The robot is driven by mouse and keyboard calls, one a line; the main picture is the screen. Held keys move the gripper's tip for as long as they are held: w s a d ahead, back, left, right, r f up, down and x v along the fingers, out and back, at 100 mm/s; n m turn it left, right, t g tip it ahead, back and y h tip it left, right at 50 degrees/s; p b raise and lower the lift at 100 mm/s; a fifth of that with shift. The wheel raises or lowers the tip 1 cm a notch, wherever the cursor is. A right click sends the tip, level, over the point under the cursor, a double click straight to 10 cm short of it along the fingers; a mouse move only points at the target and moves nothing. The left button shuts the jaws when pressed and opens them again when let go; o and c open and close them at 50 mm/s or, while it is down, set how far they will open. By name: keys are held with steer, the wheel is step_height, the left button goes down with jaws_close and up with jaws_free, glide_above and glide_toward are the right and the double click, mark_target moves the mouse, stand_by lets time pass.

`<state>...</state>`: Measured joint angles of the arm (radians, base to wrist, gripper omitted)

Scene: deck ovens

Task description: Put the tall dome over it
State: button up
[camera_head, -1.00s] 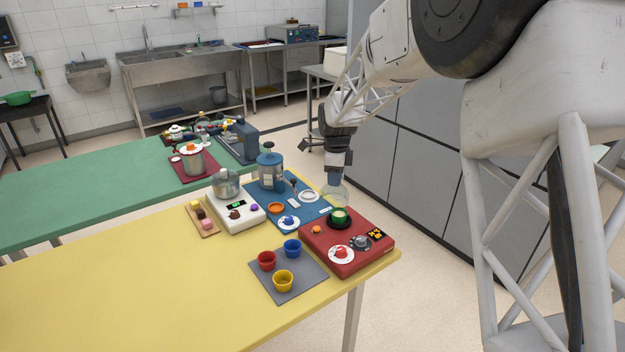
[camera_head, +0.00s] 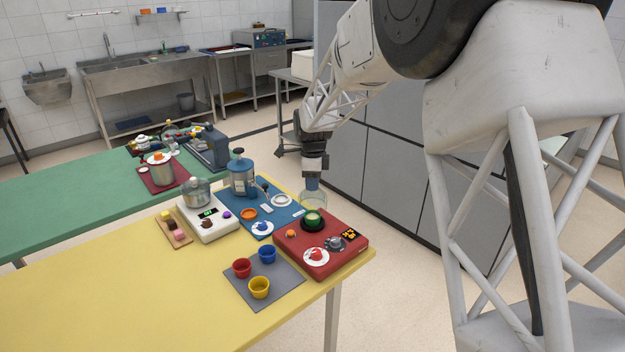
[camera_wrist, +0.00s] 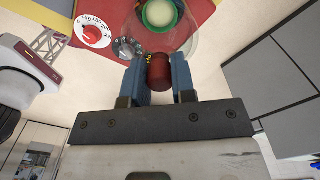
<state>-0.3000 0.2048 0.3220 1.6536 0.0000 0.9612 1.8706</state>
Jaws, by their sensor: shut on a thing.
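My gripper (camera_head: 312,180) points down over the red board (camera_head: 348,263) with its blue fingers closed around a dark red knob. The knob (camera_wrist: 159,72) tops a clear dome (camera_head: 313,198), which hangs from my gripper. Below it is a green cup (camera_head: 313,216) with pale contents, standing on a black round base. The cup also shows through the clear dome in the wrist view (camera_wrist: 160,14). In the head view the dome's lower part appears just above and behind the cup; I cannot tell its exact height.
A blue mat (camera_head: 283,220) with a blue-lidded jar (camera_head: 242,175) lies left. Coloured cups stand on a grey mat (camera_head: 283,290). The yellow table (camera_head: 150,300) is clear at front left.

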mark_target(312, 196)
steer(key=shift+f, duration=2.7)
steer(key=shift+f, duration=0.2)
stand_by(0.7)
steer(key=o, duration=1.4)
steer(key=shift+r, duration=3.45)
jaws_close()
